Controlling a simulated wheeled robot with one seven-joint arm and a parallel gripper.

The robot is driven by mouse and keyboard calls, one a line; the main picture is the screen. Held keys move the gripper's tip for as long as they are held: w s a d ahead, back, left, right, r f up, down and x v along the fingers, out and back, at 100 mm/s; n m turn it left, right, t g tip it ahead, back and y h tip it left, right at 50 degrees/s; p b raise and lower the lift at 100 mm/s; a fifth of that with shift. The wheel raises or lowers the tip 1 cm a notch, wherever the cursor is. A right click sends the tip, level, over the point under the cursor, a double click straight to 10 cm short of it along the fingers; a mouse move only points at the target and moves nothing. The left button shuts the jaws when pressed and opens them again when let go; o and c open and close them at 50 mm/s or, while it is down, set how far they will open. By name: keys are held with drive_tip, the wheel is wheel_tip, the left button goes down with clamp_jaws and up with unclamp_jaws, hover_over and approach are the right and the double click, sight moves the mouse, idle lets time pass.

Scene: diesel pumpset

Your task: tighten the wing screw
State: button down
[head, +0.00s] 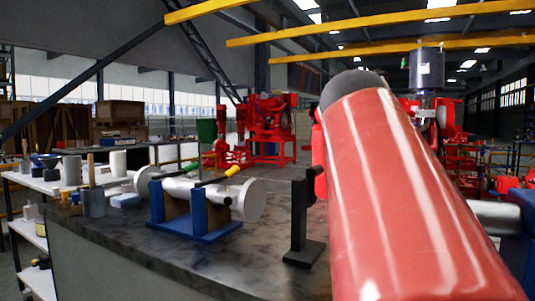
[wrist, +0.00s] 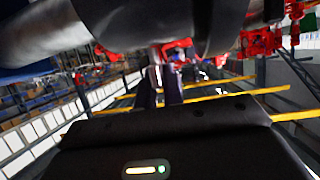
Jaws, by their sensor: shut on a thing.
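My gripper (wrist: 162,92) shows in the wrist view, its two dark fingers close together in the middle. They are shut on a small pale metallic part, which I take to be the wing screw (wrist: 155,72). The fingers hide much of it, and its wings cannot be made out. Large dark rounded bodies lie just beyond the fingertips, with a small red part (wrist: 178,47) close by. In the head view I can make out neither the fingers nor the screw; a large red cylindrical shape close to the camera covers much of the right side.
In the head view, a bench (head: 120,240) holds a grey cylinder on a blue stand (head: 195,238), with green- and yellow-handled tools. A black bracket (head: 302,225) stands right of it. Red pump machinery (head: 265,130) stands farther back. Open floor lies beyond the bench.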

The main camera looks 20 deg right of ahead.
drive_tip(key=m+g+h+p, duration=0.1)
drive_tip(key=m+g, duration=0.1)
drive_tip(key=g, duration=0.1)
drive_tip(key=m+g+h+p, duration=0.1)
drive_tip(key=m+g+p, duration=0.1)
drive_tip(key=m+g, duration=0.1)
drive_tip(key=shift+w+r, duration=0.1)
drive_tip(key=shift+r, duration=0.05)
drive_tip(key=m+g+p, duration=0.2)
drive_tip(key=shift+m+g, duration=0.4)
drive_tip(key=shift+m+g+p, duration=0.3)
drive_tip(key=shift+p, duration=0.05)
drive_tip(key=shift+f, duration=0.3)
drive_tip(key=c, duration=1.5)
unclamp_jaws()
drive_tip(key=shift+r, duration=0.1)
drive_tip(key=v, duration=0.8)
drive_tip(key=shift+f, duration=0.2)
